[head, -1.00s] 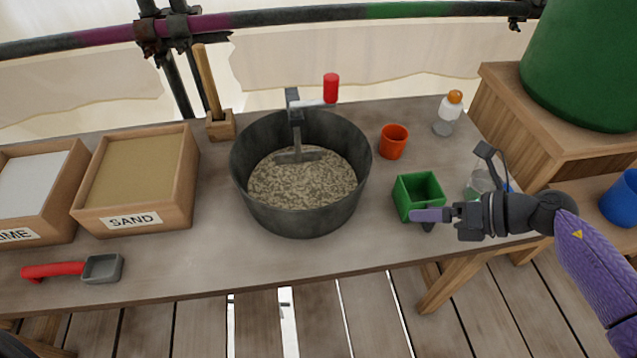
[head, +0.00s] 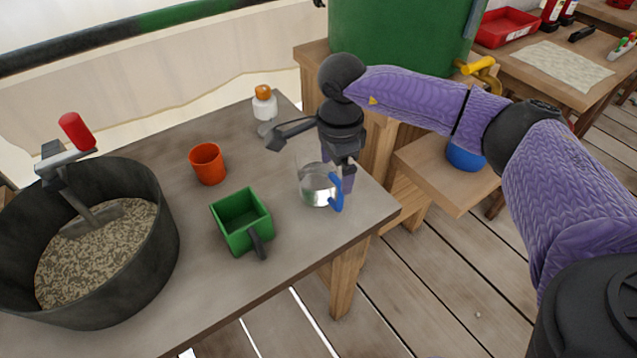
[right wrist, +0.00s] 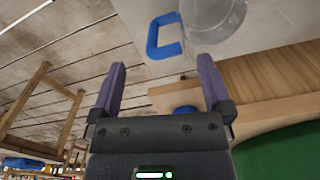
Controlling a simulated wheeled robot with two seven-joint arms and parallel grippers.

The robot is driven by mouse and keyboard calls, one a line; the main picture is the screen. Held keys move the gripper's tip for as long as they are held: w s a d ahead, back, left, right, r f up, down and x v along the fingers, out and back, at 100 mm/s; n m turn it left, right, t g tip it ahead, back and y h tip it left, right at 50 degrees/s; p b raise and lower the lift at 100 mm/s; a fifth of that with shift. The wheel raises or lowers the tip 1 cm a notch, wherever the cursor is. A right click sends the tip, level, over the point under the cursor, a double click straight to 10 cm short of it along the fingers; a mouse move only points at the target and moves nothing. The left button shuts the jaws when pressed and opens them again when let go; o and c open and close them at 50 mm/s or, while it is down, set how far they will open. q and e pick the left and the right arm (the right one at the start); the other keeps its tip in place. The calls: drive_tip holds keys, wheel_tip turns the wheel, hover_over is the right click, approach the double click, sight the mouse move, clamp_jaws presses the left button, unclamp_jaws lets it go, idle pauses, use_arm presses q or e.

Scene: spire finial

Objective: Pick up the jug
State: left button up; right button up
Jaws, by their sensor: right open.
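The jug (head: 316,186) is clear with a blue handle (head: 338,193) on its right side. It stands upright near the right end of the table, beside the green box scoop. My right gripper (head: 337,178) is open and points down over the jug's right side, close to the handle. In the right wrist view the jug (right wrist: 213,18) and its blue handle (right wrist: 164,36) lie beyond the two purple fingers (right wrist: 160,82), with nothing between the fingertips. Whether a finger touches the jug cannot be told. My left gripper is out of view.
A green box scoop (head: 241,222), an orange cup (head: 208,164) and a white bottle with an orange cap (head: 264,103) stand near the jug. A dark mixing tub (head: 150,255) is at left. A green barrel (head: 400,40) stands behind my right arm.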

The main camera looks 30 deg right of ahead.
sight(337, 178)
drive_tip(key=f, duration=0.2)
drive_tip(key=f+b, duration=0.1)
drive_tip(key=f, duration=0.1)
drive_tip(key=f+b, duration=0.1)
drive_tip(key=f, duration=0.1)
drive_tip(key=shift+w+d, duration=0.3)
drive_tip(key=shift+d, duration=0.05)
drive_tip(key=shift+r, duration=0.1)
clamp_jaws()
